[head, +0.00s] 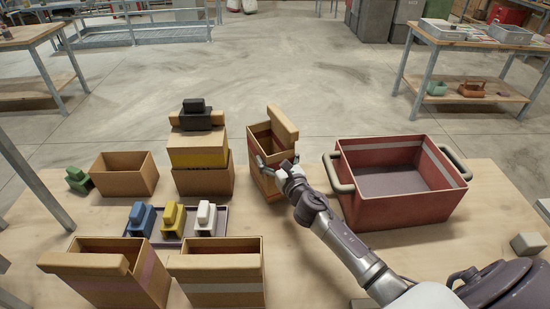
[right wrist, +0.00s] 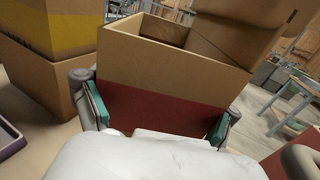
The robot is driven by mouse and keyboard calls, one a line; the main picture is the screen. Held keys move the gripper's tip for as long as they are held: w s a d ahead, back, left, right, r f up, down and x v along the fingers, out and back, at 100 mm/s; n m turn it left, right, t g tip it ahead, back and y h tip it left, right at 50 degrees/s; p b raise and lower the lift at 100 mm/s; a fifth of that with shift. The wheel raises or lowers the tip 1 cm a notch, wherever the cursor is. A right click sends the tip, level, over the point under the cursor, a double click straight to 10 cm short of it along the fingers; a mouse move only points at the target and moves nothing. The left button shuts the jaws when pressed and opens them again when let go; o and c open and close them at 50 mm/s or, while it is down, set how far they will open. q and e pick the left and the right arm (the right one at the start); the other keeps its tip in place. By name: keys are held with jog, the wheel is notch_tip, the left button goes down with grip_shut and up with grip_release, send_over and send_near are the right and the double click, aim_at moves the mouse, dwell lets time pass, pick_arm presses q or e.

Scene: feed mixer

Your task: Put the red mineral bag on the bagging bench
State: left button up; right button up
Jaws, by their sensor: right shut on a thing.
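My right gripper (head: 277,170) is shut on an open cardboard box with a red band (head: 264,176), near the middle of the wooden bench (head: 300,275). In the right wrist view the box (right wrist: 165,60) stands between the two teal-padded fingers (right wrist: 160,115), which press on its sides at the red band. A flap stands up at its right side. The box looks slightly tilted, and I cannot tell whether its bottom touches the bench. No soft red bag shows; this box carries the red marking. My left gripper is not in view.
A large red tote (head: 365,197) with handles stands right of the held box. Stacked boxes (head: 203,180) with a yellow band stand left of it. Open boxes (head: 125,173) and a purple tray (head: 180,236) with coloured blocks fill the left. A grey block (head: 527,243) lies at right.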

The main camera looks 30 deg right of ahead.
jog(key=o, duration=1.6)
jog(key=shift+f, duration=0.1)
jog(key=s, duration=0.4)
jog(key=s+b, duration=0.1)
jog(key=s, duration=0.7)
jog(key=shift+a, duration=0.35)
